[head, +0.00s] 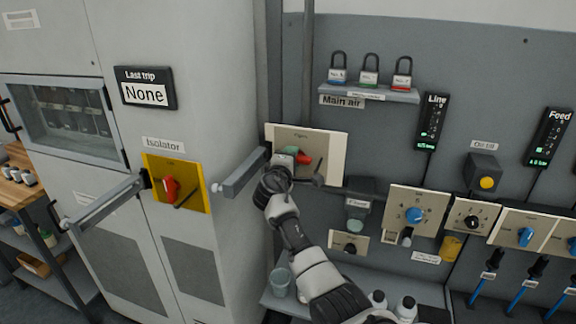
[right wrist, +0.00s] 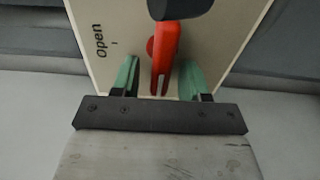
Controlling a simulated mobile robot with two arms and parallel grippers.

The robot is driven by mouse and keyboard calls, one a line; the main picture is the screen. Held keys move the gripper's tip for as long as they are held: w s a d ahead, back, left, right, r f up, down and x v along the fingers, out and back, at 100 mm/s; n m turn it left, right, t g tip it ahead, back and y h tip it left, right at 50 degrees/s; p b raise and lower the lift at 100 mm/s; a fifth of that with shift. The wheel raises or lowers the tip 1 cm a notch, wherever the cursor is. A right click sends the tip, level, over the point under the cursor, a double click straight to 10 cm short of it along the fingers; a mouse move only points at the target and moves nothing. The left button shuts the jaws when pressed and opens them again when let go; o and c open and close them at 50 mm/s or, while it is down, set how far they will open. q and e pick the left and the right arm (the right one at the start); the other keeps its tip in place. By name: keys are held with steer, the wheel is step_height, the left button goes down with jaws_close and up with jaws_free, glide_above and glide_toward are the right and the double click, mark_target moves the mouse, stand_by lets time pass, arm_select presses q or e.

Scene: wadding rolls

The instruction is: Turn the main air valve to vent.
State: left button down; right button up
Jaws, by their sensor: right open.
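The main air valve is a red lever (head: 305,159) on a cream plate (head: 335,143), below the "Main air" label (head: 342,101). In the right wrist view the red lever (right wrist: 164,55) stands roughly upright in the picture, with "Open" printed on the plate to its left. My right gripper (right wrist: 160,80) is open, its green fingers on either side of the lever's near end, with gaps visible. In the head view this gripper (head: 290,158) hides the left part of the lever. A dark rounded part (right wrist: 180,6) covers the lever's far end. My left gripper is not in view.
A yellow isolator plate (head: 190,197) with a red handle is on the cabinet at left. Grey bars stick out beside both plates. A shelf (head: 368,92) with three padlocks is above the valve. Several knob panels and a yellow button (head: 487,183) are to the right.

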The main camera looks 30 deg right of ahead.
steer(key=b+v, duration=0.2)
steer(key=v, duration=0.8)
steer(key=shift+s, duration=0.25)
steer(key=shift+a+f, duration=0.1)
